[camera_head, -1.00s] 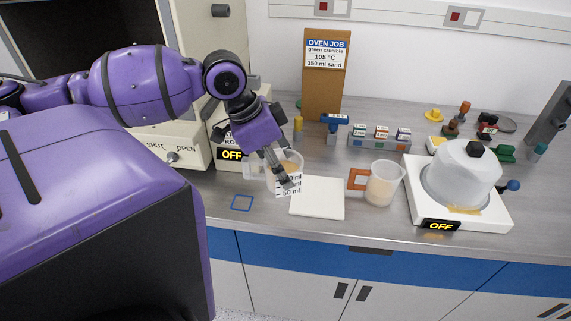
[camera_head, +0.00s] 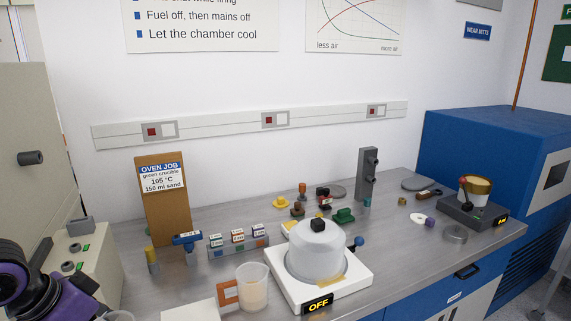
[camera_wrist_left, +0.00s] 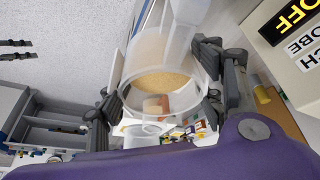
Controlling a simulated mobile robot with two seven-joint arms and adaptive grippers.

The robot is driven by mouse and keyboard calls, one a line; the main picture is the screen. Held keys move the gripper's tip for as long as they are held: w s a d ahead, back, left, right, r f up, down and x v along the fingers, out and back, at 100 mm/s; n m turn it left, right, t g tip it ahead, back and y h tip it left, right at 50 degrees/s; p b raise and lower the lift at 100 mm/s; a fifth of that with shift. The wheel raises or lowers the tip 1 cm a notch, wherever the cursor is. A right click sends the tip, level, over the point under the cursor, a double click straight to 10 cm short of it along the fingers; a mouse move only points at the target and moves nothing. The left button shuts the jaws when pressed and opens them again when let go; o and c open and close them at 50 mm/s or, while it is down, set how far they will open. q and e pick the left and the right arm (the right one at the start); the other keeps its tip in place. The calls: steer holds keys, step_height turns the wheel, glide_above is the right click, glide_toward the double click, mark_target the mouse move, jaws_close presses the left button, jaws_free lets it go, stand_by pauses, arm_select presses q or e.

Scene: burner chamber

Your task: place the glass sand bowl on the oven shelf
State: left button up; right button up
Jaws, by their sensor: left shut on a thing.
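The glass sand bowl (camera_wrist_left: 163,82) shows in the left wrist view as a clear vessel with tan sand inside. It sits between the two dark fingers of my left gripper (camera_wrist_left: 160,99), which is shut on it. In the head view, only part of my purple left arm shows at the lower left corner; a sliver of clear glass shows at the bottom edge beside it. The beige oven housing (camera_head: 40,180) stands at the left edge of the head view. Its shelf and interior are out of view. My right gripper is not in view.
A clear mug (camera_head: 252,290) with an orange handle stands near a white pad (camera_head: 190,311). A white-based device (camera_head: 318,275) with a domed cover reads OFF. The brown oven job board (camera_head: 163,205) stands at the back. Several small items lie along the bench; a blue cabinet (camera_head: 490,160) is at the right.

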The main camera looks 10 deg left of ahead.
arm_select(q)
steer(key=shift+s+a+f+n+y, duration=0.15)
steer(key=shift+s+f+n+y, duration=0.05)
steer(key=shift+s+f+n, duration=0.3)
steer(key=shift+s+a+f+n+y, duration=0.2)
steer(key=shift+s+f+n, duration=0.15)
steer(key=shift+f, duration=0.25)
steer(key=shift+d+f+n, duration=0.15)
steer(key=shift+f+n, duration=0.2)
steer(key=shift+n, duration=0.2)
steer(key=shift+w+d+f+n+y, duration=0.1)
steer(key=shift+d+f+n+y, duration=0.1)
steer(key=shift+f+n+y, duration=0.1)
steer(key=d, duration=0.1)
steer(key=w+d+n, duration=0.2)
steer(key=shift+w+d+f+y, duration=0.1)
steer(key=shift+d+f+y, duration=0.1)
steer(key=shift+f+y, duration=0.15)
steer(key=w+d+r, duration=0.4)
steer(key=w+d, duration=0.1)
steer(key=d, duration=0.3)
steer(key=w+d+r+m, duration=0.1)
steer(key=w+d+r, duration=0.4)
steer(key=d, duration=0.4)
steer(key=shift+w, duration=0.1)
steer(key=shift+d+r, duration=0.1)
